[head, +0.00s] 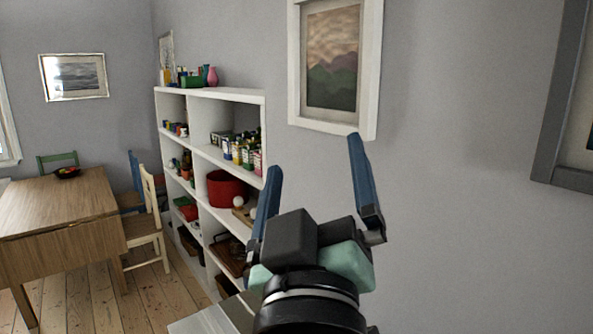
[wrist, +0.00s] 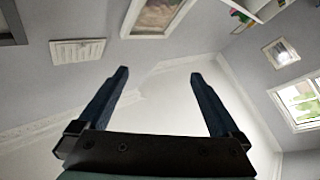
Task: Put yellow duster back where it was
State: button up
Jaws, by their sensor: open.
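My gripper (head: 312,165) is raised in front of the wall, with its two blue fingers spread apart and nothing between them. In the wrist view my gripper (wrist: 158,75) points up toward the wall and ceiling, and the gap between its fingers is empty. I cannot make out a yellow duster in either view. A white shelf unit (head: 199,88) stands left of my gripper, and its lower right part is hidden behind my arm.
The shelves hold a red pot (head: 224,188), several small jars and other items. A wooden table (head: 60,205) with a dark bowl (head: 66,172) and chairs stands at the left. Framed pictures hang on the walls. Bare floorboards (head: 100,300) show between table and shelves.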

jog(key=s+a+r+m+t+y, duration=0.1)
jog(key=s+r+m+t, duration=0.3)
jog(key=s+r, duration=0.5)
notch_tip(320, 180, up, 2)
jog(key=shift+a+r+m+t, duration=0.3)
jog(key=shift+m+t, duration=0.1)
jog(key=shift+m, duration=0.1)
